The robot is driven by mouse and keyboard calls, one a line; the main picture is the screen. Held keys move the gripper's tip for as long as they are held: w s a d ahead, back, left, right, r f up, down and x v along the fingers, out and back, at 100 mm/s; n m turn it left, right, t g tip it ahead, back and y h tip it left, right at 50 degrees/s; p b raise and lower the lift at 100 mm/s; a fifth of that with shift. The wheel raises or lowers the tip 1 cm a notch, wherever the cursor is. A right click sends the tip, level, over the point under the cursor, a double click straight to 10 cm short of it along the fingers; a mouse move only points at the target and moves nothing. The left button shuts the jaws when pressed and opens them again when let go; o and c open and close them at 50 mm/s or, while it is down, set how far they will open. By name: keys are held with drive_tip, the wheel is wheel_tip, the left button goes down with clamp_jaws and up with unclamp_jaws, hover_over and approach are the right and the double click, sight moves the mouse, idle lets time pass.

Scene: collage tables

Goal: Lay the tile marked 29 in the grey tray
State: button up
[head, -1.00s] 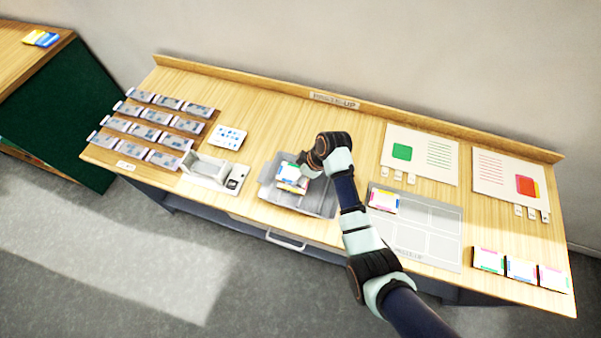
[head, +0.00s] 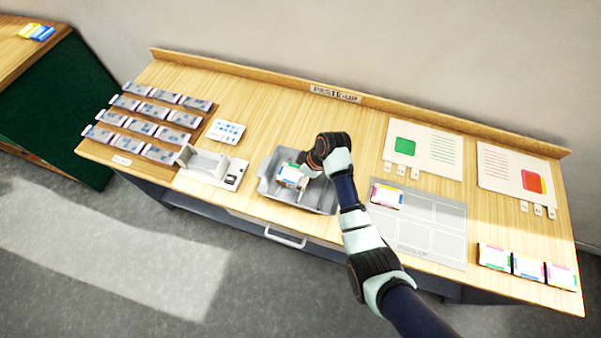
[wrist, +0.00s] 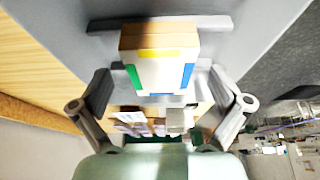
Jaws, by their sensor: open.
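The grey tray (head: 318,197) stands mid-table in the head view. A white tile (head: 290,174) with coloured edges shows inside the tray's outline, below my gripper (head: 302,172). In the wrist view the tile (wrist: 158,65) has wood-coloured sides and green, yellow and blue edge marks. My gripper (wrist: 160,85) is open, with one finger on each side of the tile and a gap at both sides. I cannot read any number on the tile. I cannot tell whether it rests on the tray floor or on something else.
A grey sectioned board (head: 437,215) right of the tray holds another tile (head: 387,196). Several tiles (head: 528,266) lie at the front right. A white box-like holder (head: 207,164) and racks (head: 150,125) stand to the left. Paper sheets (head: 425,150) lie behind the board.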

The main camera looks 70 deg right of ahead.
drive_tip(key=shift+r, duration=0.1)
drive_tip(key=v, duration=1.2)
idle(0.5)
